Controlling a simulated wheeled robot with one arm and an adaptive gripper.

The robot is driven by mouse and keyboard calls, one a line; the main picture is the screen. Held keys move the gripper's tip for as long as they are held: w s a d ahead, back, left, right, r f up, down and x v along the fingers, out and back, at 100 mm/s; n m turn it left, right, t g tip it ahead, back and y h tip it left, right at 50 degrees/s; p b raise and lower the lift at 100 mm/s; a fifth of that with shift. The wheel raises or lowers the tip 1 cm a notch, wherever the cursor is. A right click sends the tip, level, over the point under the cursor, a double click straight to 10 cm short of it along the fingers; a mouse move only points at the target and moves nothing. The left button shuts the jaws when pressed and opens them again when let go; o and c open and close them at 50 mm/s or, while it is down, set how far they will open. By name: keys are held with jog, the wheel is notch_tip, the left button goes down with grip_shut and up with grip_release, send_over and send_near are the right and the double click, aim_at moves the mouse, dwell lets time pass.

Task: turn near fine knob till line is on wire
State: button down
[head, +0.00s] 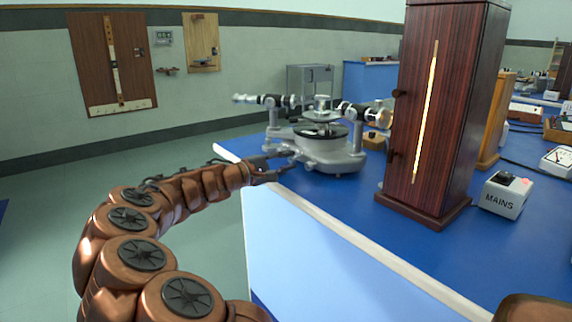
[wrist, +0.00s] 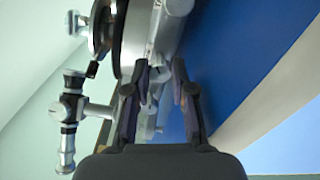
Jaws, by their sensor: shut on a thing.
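The grey spectrometer (head: 328,155) stands on the blue bench near its left corner, with a round table in the middle and a tube on either side. My gripper (head: 283,167) reaches in from the left at the base of the spectrometer. In the wrist view the two fingers (wrist: 160,72) straddle small grey metal parts, and the gripper is shut on the near fine knob (wrist: 150,108), which the fingers largely hide. One eyepiece tube (wrist: 68,110) shows at the left of the wrist view. The line and the wire are not visible in either view.
A tall dark wooden lamp housing (head: 455,100) with a bright vertical slit stands right of the spectrometer. A white MAINS box (head: 505,197) is beside it. The bench's pale front edge (head: 340,230) runs below my gripper. Open floor lies to the left.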

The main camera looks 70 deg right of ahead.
dwell(0.4)
jog(key=c, duration=1)
grip_release()
